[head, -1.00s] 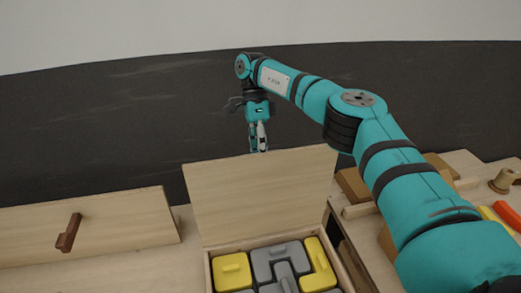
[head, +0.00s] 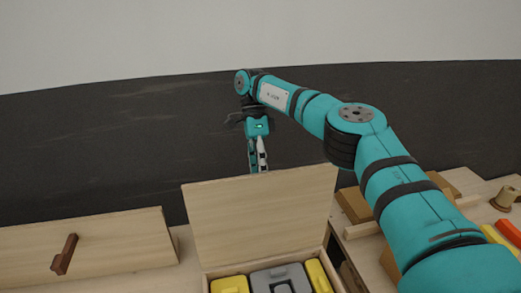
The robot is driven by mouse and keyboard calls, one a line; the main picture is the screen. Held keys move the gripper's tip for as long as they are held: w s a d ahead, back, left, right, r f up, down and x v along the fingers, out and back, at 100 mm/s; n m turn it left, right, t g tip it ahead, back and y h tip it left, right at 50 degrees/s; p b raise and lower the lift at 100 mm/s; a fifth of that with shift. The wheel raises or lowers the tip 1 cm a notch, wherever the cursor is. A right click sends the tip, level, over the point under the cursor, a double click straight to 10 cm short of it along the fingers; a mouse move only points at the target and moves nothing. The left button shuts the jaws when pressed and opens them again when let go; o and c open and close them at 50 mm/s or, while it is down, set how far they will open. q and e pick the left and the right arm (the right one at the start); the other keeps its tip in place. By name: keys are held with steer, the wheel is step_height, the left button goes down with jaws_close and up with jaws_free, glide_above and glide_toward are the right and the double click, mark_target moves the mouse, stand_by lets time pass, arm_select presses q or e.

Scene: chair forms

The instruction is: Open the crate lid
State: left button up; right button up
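The wooden crate (head: 204,278) stands at the bottom middle of the head view. Its lid (head: 262,222) is raised, standing up at the crate's far side. Yellow and grey blocks (head: 281,279) show inside the crate. My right gripper (head: 258,169) hangs pointing down just above and behind the lid's top edge. Its fingers show a narrow gap, with nothing seen between them; the lid hides the lowest part of the tips. My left gripper is out of the picture.
A wooden panel with a brown handle (head: 64,254) stands at the left. On the right, a wooden surface holds a spool-like piece (head: 504,198), orange and yellow items (head: 508,234) and wooden blocks. A dark wall band is behind.

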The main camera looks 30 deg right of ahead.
steer(key=shift+r, duration=4.15)
